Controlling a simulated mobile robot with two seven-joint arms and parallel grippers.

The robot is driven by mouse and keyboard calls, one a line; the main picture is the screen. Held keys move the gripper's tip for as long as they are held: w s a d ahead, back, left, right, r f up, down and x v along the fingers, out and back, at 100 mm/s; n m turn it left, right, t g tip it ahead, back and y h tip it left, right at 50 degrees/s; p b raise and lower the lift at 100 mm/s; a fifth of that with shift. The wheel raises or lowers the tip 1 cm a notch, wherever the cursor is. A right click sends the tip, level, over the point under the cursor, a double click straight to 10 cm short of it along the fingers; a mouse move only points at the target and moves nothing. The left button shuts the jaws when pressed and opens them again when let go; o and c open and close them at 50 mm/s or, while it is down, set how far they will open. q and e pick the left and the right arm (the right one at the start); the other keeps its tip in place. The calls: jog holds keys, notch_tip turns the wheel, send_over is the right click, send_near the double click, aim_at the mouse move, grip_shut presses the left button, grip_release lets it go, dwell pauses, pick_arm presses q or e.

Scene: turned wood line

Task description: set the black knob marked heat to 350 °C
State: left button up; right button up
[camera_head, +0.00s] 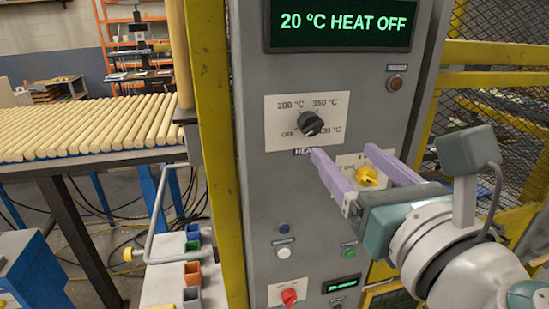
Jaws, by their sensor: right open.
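The black knob (311,123) sits on a white scale plate (275,110) on the grey control cabinet (257,200). Its scale reads OFF, 300 °C, 350 °C and 400 °C, the last partly cut off by the knob. I cannot tell for sure where its pointer stands. The green display (340,22) above reads "20 °C HEAT OFF". My right gripper (343,151) is open, its lilac fingers pointing at the panel below and right of the black knob, apart from it. Its fingers partly cover the HEAT label (303,152). My left gripper is not in view.
A yellow knob (367,176) shows between my right fingers. Below are blue, white and green buttons and a red knob (289,297). A brown-orange lamp (396,83) is upper right. A yellow post (207,70) and grey bent handle (158,215) stand left; wooden rods (90,128) lie beyond.

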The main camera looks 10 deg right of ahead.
aim_at(315, 129)
jog(key=shift+n+y, duration=0.3)
jog(key=shift+n, duration=0.3)
jog(key=w, duration=0.6)
jog(key=w+a, duration=0.1)
jog(key=w, duration=0.3)
jog(key=shift+c, duration=0.2)
grip_shut()
